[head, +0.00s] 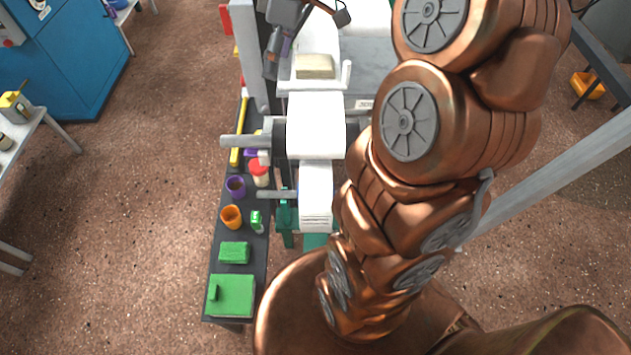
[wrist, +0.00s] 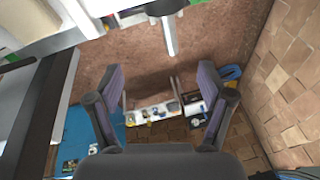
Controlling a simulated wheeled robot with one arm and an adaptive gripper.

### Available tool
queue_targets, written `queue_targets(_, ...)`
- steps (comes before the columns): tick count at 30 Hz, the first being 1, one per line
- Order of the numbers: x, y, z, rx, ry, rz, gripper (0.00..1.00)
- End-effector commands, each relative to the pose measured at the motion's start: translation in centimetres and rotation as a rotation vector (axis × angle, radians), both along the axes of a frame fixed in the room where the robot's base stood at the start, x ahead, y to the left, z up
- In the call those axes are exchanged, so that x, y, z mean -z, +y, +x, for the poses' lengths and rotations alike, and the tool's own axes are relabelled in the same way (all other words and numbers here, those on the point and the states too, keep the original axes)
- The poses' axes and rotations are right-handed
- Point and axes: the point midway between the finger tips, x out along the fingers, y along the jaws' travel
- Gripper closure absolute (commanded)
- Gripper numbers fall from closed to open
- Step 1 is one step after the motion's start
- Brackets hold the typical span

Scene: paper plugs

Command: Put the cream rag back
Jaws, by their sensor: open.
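A cream folded block (head: 314,66), which looks like the cream rag, lies on a white ledge of the machine (head: 316,125) near the top middle of the head view. My gripper (head: 307,38) is dark grey and partly seen at the top of the head view, close to the cream block; I cannot tell the exact gap in height. In the wrist view my gripper (wrist: 162,72) is open, with nothing between its fingers.
Grey bars stick out from the machine. A blue cabinet (head: 65,65) stands at upper left; the floor between is clear.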

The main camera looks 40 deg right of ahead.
Motion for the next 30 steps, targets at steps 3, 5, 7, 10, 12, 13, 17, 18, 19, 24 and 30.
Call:
queue_targets(3, 0.4, 3.3, -2.8, 0.05, 0.051, -0.029, 0.2)
queue_targets(5, 0.8, 4.6, -4.2, 0.086, 0.077, -0.044, 0.2)
queue_targets(7, 1.3, 5.9, -6.0, 0.127, 0.106, -0.066, 0.2)
queue_targets(10, 2.2, 7.5, -8.7, 0.192, 0.151, -0.098, 0.2)
queue_targets(12, 2.9, 8.4, -10.7, 0.243, 0.175, -0.123, 0.2)
queue_targets(13, 3.2, 8.7, -11.5, 0.265, 0.187, -0.134, 0.2)
queue_targets(17, 4.7, 9.7, -15.2, 0.372, 0.226, -0.182, 0.2)
queue_targets(18, 5.1, 9.9, -16.3, 0.406, 0.238, -0.197, 0.2)
queue_targets(19, 5.5, 10.1, -17.2, 0.432, 0.247, -0.208, 0.2)
queue_targets(24, 7.5, 10.2, -21.6, 0.577, 0.284, -0.264, 0.2)
queue_targets(30, 9.0, 10.0, -24.4, 0.686, 0.304, -0.3, 0.2)
